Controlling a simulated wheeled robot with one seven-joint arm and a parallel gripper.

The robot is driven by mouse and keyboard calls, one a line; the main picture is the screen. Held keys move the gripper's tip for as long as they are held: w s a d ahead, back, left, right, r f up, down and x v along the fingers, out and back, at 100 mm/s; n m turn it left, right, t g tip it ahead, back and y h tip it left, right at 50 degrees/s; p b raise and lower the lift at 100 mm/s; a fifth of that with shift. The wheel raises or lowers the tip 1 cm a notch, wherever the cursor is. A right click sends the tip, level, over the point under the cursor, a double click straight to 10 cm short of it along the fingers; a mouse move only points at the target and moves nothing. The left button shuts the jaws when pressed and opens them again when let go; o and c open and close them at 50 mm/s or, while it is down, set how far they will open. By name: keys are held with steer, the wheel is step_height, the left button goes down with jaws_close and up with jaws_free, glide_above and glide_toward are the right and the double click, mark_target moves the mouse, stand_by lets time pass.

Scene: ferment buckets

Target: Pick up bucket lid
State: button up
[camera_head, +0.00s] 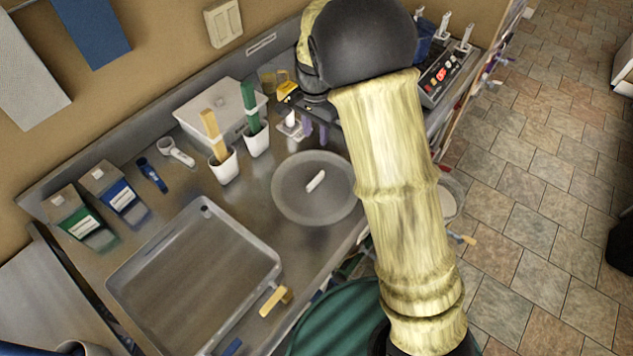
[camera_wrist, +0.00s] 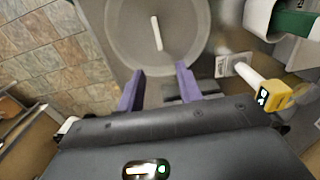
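The bucket lid (camera_head: 290,190) is a round, translucent grey disc with a white bar handle (camera_head: 316,181) at its middle. It lies flat on the metal counter near the front edge. In the wrist view the lid (camera_wrist: 125,45) is at the top centre, with its handle (camera_wrist: 156,33) standing out. My gripper (camera_wrist: 159,72) has two purple fingers set apart, with nothing between them. The fingertips point toward the lid's near rim, short of the handle. In the head view my gripper (camera_head: 315,131) is beyond the lid and partly hidden by my arm.
White cups (camera_head: 223,166) with coloured strips stand left of the lid, by a white box (camera_head: 222,105). A clear tray (camera_head: 195,275) lies front left. A yellow-and-white device (camera_wrist: 262,88) is close right of my gripper. A green bin (camera_head: 335,320) stands below the counter edge.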

steer(key=p, duration=0.3)
glide_above(315, 179)
steer(key=f, duration=1.2)
steer(key=shift+w, duration=0.3)
steer(key=shift+f, duration=0.1)
steer(key=shift+s+d+f+p, duration=0.1)
steer(key=shift+s+f+p, duration=0.1)
steer(key=shift+f+p, duration=0.3)
steer(key=shift+s+f+p, duration=0.1)
steer(key=shift+f+p, duration=0.7)
steer(key=shift+f, duration=1.25)
steer(key=shift+c, duration=0.2)
